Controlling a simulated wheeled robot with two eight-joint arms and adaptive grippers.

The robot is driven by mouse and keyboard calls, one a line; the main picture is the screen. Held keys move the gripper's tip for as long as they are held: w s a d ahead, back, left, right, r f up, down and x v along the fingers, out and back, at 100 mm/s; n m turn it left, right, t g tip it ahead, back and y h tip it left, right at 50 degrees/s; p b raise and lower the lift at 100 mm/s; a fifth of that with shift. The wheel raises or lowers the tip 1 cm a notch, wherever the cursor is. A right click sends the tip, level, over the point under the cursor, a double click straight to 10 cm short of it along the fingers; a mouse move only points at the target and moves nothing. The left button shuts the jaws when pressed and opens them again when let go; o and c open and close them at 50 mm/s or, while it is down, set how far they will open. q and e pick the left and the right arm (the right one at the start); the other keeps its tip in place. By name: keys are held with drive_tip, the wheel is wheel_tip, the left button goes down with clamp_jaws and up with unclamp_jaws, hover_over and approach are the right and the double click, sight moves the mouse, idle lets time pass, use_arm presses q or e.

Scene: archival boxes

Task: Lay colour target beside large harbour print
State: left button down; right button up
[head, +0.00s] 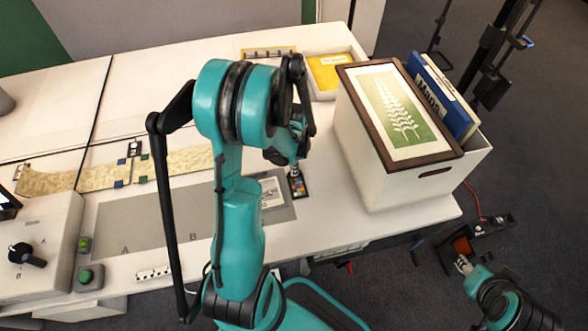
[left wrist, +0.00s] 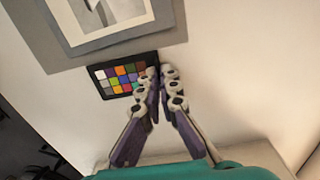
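The colour target (head: 297,186) is a small black card with coloured squares. It also shows in the left wrist view (left wrist: 118,78), just off the edge of a grey mat (head: 135,225) and roughly parallel to it. A pale-bordered print (head: 271,192) lies on the mat beside the target; my left arm hides part of it in the head view, and its subject is unclear. My left gripper (left wrist: 160,75) has its fingers drawn together at the target's right end, apparently pinching it. My right gripper (head: 462,264) is low at the right, away from the table; its fingers are too small to read.
A white box (head: 390,190) with a framed fern print (head: 400,108) on top stands right of the target. A blue binder (head: 440,98) is in it. A shallow tray with a yellow item (head: 332,72) lies behind. A grey device (head: 38,245) and patterned strips (head: 175,163) occupy the left.

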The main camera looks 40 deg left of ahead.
use_arm(q)
drive_tip(key=shift+f, duration=0.2)
drive_tip(key=c, duration=1.7)
unclamp_jaws()
drive_tip(key=shift+r, duration=0.1)
